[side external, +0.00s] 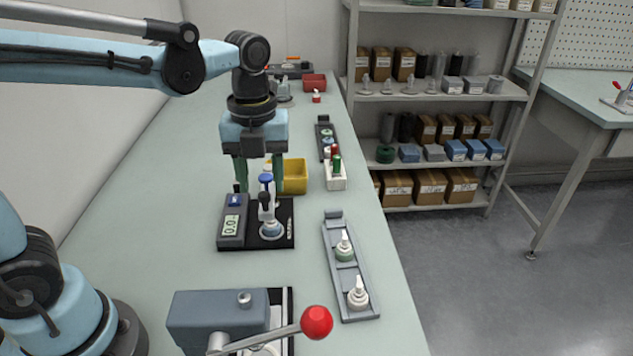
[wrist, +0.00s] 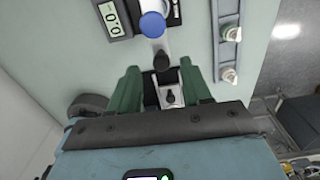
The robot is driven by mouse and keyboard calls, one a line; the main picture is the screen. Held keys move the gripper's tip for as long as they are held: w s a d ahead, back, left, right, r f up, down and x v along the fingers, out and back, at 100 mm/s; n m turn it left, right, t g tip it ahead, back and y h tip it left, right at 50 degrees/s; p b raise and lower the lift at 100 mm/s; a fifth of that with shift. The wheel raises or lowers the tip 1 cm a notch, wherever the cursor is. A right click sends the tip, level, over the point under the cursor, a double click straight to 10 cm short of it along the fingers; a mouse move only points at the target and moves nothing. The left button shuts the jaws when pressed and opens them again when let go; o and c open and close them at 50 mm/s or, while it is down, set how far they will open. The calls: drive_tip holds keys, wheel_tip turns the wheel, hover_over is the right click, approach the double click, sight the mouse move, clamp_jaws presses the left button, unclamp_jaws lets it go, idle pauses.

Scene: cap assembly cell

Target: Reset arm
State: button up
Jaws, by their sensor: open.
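My gripper (side external: 259,178) hangs pointing down over the bench. Its two green fingers are apart, and I see nothing held between them. In the wrist view the fingers (wrist: 160,75) are spread, with a dark and light part showing in the gap behind them. A black-based device (side external: 285,214) with a 0.0 display stands just below and in front of the gripper. I cannot tell whether the fingers touch the post.
A grey tray (side external: 334,236) at right holds two white-nozzled bottles. A press (side external: 220,315) with a red-ball lever (side external: 316,322) stands in front. A yellow bin (side external: 295,176) and a white rack (side external: 336,181) are behind. The left side of the bench is clear.

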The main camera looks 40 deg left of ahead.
drive_tip(key=shift+f, duration=0.9)
wheel_tip(320, 180, up, 12)
drive_tip(key=shift+n, duration=0.3)
drive_tip(key=f, duration=1.2)
drive_tip(key=shift+w+d, duration=0.25)
drive_tip(key=shift+d, duration=0.05)
drive_tip(key=shift+w+d+n, duration=0.25)
drive_tip(key=shift+w+n, duration=0.1)
drive_tip(key=shift+n, duration=0.15)
idle(1.1)
